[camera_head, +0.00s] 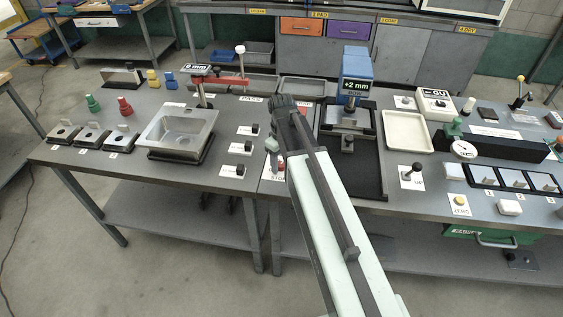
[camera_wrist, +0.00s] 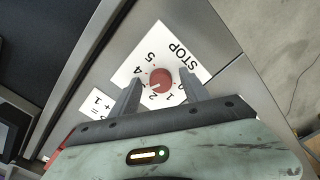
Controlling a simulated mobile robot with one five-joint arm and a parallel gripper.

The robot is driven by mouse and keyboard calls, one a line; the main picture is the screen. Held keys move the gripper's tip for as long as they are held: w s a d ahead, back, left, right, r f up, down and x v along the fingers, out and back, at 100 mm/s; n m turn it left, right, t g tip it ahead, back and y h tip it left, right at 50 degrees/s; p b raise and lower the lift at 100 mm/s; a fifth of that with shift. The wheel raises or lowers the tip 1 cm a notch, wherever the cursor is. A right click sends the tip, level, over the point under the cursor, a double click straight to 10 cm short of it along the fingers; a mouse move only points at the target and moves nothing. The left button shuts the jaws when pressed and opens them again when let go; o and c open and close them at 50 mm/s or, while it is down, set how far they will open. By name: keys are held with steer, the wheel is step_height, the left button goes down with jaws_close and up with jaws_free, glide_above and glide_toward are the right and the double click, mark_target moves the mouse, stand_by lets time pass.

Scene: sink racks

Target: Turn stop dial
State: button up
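The stop dial is a round red knob (camera_wrist: 161,78) on a white plate (camera_wrist: 145,62) marked STOP with numbers around the knob, seen in the wrist view. A pale mark on the knob points near the 2. My gripper (camera_wrist: 160,88) is open, with one dark finger on each side of the knob. I cannot tell whether the fingers touch it. In the head view my arm reaches over the table and hides most of the dial; a bit of red (camera_head: 281,162) shows beside my gripper (camera_head: 276,145).
A metal sink basin (camera_head: 183,128) stands to the left, with small black blocks on labels between it and my arm. A blue device reading +2 mm (camera_head: 355,75) stands on a black mat to the right. A cream tray (camera_head: 407,132) lies beyond it.

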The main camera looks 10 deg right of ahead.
mark_target(282, 166)
step_height(282, 166, up, 8)
steer(key=p, duration=0.8)
steer(key=shift+f, duration=0.1)
steer(key=shift+s+a, duration=0.1)
steer(key=shift+s, duration=0.15)
steer(key=s+m, duration=0.6)
steer(key=s, duration=0.4)
steer(key=shift+s+a+m, duration=0.15)
steer(key=shift+m, duration=0.25)
